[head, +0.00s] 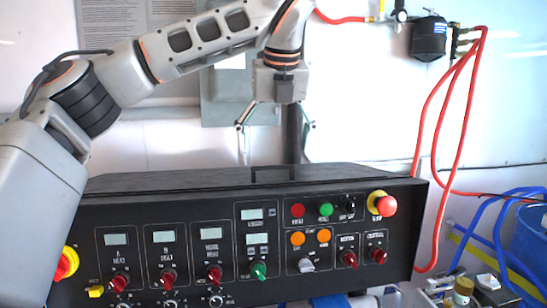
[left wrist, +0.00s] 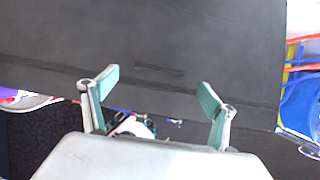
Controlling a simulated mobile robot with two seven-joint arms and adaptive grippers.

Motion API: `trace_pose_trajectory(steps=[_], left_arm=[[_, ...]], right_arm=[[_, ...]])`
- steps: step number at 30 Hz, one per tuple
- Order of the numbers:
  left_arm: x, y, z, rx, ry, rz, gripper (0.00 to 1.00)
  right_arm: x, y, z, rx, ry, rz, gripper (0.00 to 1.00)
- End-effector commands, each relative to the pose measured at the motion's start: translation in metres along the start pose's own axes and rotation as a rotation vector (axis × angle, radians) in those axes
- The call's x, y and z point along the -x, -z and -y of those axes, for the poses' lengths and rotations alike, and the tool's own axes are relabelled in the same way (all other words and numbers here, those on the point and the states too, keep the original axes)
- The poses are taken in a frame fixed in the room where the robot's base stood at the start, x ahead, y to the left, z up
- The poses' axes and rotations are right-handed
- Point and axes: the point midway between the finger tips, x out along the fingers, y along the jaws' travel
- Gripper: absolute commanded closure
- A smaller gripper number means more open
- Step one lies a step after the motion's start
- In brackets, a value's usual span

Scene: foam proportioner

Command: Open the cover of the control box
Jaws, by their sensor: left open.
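The control box (head: 200,215) is black, with a front panel of displays, knobs and buttons. Its dark top cover (head: 180,178) lies shut and has a thin black handle (head: 272,169) near the middle. My left gripper (head: 275,126) is open and empty, pointing down above the handle and apart from it. In the left wrist view the cover (left wrist: 80,35) fills the upper part, and the handle (left wrist: 158,71) shows between the two green-padded fingers (left wrist: 158,80). My right gripper is in neither view.
A red emergency button (head: 387,205) sticks out at the panel's upper right. Red hoses (head: 464,130) hang on the wall to the right. Blue hoses and a blue barrel (head: 530,240) stand at lower right. A grey wall box (head: 228,95) is behind my gripper.

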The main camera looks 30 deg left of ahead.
Motion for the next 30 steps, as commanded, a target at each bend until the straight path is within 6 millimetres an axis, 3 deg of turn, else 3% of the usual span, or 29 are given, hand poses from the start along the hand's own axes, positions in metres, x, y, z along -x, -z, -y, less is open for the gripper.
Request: trace_pose_trajectory(steps=[7, 19, 25, 26, 30], left_arm=[[-0.033, 0.0, 0.0, -0.001, 0.0, -0.001, 0.14], [-0.04, 0.0, 0.0, 0.0, 0.001, 0.0, 0.14], [-0.04, 0.0, 0.0, 0.0, 0.001, 0.0, 0.66], [-0.04, 0.0, 0.0, 0.0, 0.001, 0.0, 0.7], [-0.041, -0.001, 0.001, 0.0, 0.001, 0.0, 0.7]], right_arm=[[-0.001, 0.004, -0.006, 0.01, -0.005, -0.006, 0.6], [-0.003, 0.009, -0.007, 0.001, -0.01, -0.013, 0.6], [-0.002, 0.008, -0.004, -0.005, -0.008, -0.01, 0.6], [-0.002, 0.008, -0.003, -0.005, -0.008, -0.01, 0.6], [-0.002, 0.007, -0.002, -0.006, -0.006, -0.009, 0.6]])
